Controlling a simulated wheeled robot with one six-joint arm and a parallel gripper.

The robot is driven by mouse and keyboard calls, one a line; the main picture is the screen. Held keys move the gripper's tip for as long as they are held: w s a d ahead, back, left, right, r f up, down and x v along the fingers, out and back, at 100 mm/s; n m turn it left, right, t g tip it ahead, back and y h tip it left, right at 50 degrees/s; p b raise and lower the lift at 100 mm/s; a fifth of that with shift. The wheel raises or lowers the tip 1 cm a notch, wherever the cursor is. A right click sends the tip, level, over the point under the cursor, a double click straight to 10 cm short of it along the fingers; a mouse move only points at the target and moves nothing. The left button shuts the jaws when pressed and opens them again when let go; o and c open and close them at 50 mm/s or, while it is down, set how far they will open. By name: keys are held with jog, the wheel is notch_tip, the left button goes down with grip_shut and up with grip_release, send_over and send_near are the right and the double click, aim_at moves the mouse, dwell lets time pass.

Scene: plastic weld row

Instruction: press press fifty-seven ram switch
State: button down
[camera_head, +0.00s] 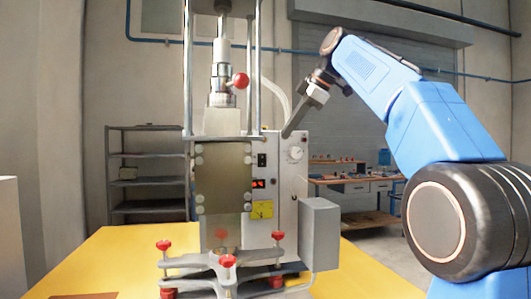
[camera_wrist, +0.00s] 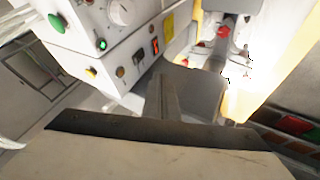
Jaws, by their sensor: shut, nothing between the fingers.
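The press (camera_head: 222,175) stands on a yellow table, with a grey control box (camera_head: 291,190) on its right side. The box carries a dial, a small dark switch (camera_head: 262,160), a red-lit rocker or display (camera_head: 259,184) and a yellow label. The wrist view shows the box tilted, with a dark switch (camera_wrist: 138,55), a red-lit element (camera_wrist: 155,46), a green-lit one (camera_wrist: 102,44) and a large green button (camera_wrist: 57,23). I cannot read which is the ram switch. My gripper (camera_head: 288,132) is shut and empty near the box's upper edge; its fingers (camera_wrist: 165,95) show in the wrist view.
Red-knobbed clamps (camera_head: 228,262) sit at the press base on the yellow table (camera_head: 355,275). A grey box (camera_head: 320,235) juts out at the right of the press. Shelves (camera_head: 147,180) and a workbench (camera_head: 355,183) stand behind.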

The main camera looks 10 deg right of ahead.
aim_at(261, 156)
jog(key=shift+w+r, duration=0.1)
jog(key=shift+w, duration=0.05)
jog(key=shift+w+a+f, duration=0.65)
jog(key=shift+w+f, duration=0.55)
jog(key=shift+w, duration=0.25)
jog(key=shift+w+a+f, duration=0.7)
jog(key=shift+w+f, duration=0.55)
jog(key=shift+w, duration=0.25)
jog(key=shift+w+a+f, duration=0.65)
jog(key=shift+w+f, duration=0.55)
jog(key=shift+w, duration=0.25)
jog(key=shift+w+r, duration=0.1)
jog(key=shift+w, duration=0.2)
jog(key=shift+r, duration=0.8)
